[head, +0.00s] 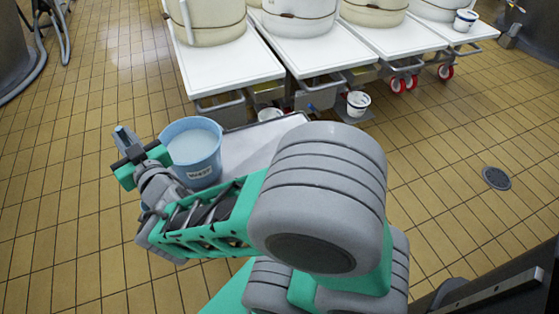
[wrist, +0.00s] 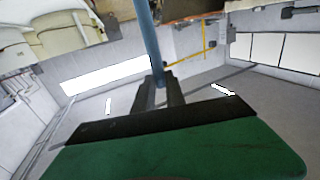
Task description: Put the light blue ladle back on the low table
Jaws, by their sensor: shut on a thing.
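My gripper (head: 127,145) is at the left in the head view, beside a light blue bucket. In the wrist view my gripper (wrist: 160,95) is shut on a thin blue-grey shaft, the handle of the light blue ladle (wrist: 147,35). The handle runs from the fingertips up out of the top of that view. The ladle's bowl is out of the wrist view, and I cannot make it out clearly in the head view. The low table (head: 262,140) has a pale flat top, partly hidden by my arm.
The light blue bucket (head: 203,172), labelled and holding whitish contents, stands at the table's left end, close to my gripper. White carts (head: 225,65) with large vats line the back. A small white bucket (head: 357,104) is below them. Tiled floor is open at left.

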